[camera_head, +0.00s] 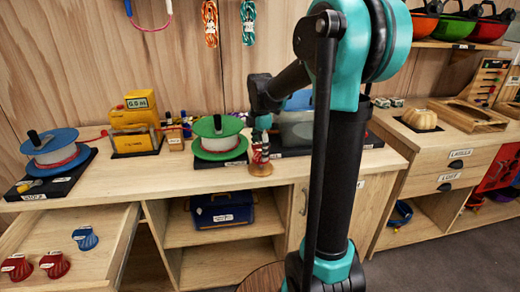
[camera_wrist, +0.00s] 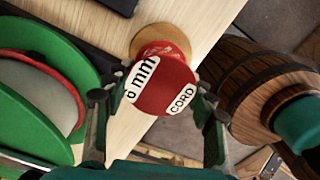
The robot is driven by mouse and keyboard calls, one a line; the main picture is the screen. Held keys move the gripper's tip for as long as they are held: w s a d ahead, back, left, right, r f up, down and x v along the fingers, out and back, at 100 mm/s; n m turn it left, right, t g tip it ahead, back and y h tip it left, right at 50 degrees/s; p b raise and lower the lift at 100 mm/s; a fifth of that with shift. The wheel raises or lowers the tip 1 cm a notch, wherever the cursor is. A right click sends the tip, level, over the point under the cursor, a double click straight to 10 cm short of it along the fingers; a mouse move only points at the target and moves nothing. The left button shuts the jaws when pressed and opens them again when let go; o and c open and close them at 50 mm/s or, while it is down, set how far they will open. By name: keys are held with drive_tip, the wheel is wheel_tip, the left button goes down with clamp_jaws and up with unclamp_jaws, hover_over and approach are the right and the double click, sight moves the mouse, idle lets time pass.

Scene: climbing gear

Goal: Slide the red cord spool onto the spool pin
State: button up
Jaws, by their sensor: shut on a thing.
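The red cord spool (camera_wrist: 160,92) has a round red end with white "6 mm" and "CORD" labels. A tan wooden disc (camera_wrist: 152,32) shows beyond it in the wrist view. My gripper (camera_wrist: 162,108) has one finger on each side of the spool and is shut on it. In the head view the spool (camera_head: 261,158) is small and upright at the counter's front edge, right of the green spool; I cannot tell whether it touches the counter. I cannot pick out an empty spool pin; my arm hides part of the counter.
A green spool (camera_head: 219,127) stands close left of my gripper. A blue spool (camera_head: 60,137) and yellow meter (camera_head: 137,118) stand farther left. A drawer (camera_head: 101,266) is open at lower left. A barrel-like wooden thing (camera_wrist: 262,75) is right of my gripper in the wrist view.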

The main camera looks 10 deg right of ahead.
drive_tip(key=shift+f, duration=0.25)
drive_tip(key=o, duration=1.3)
wheel_tip(320, 180, up, 12)
drive_tip(key=s+d+f+m+t, duration=0.1)
drive_tip(key=s+f+m, duration=0.6)
drive_tip(key=s+d+f+m+t, duration=0.1)
drive_tip(key=s+d+f+m, duration=0.1)
drive_tip(key=s+f+m, duration=0.5)
drive_tip(key=s+d+f+m+t, duration=0.1)
drive_tip(key=s+f+m+t, duration=0.1)
drive_tip(key=s+f+m, duration=0.5)
wheel_tip(320, 180, down, 2)
drive_tip(key=shift+s+d+f, duration=0.1)
drive_tip(key=shift+d, duration=0.05)
drive_tip(key=shift+s+f+m, duration=0.3)
drive_tip(key=shift+s, duration=0.05)
drive_tip(key=shift+c, duration=0.4)
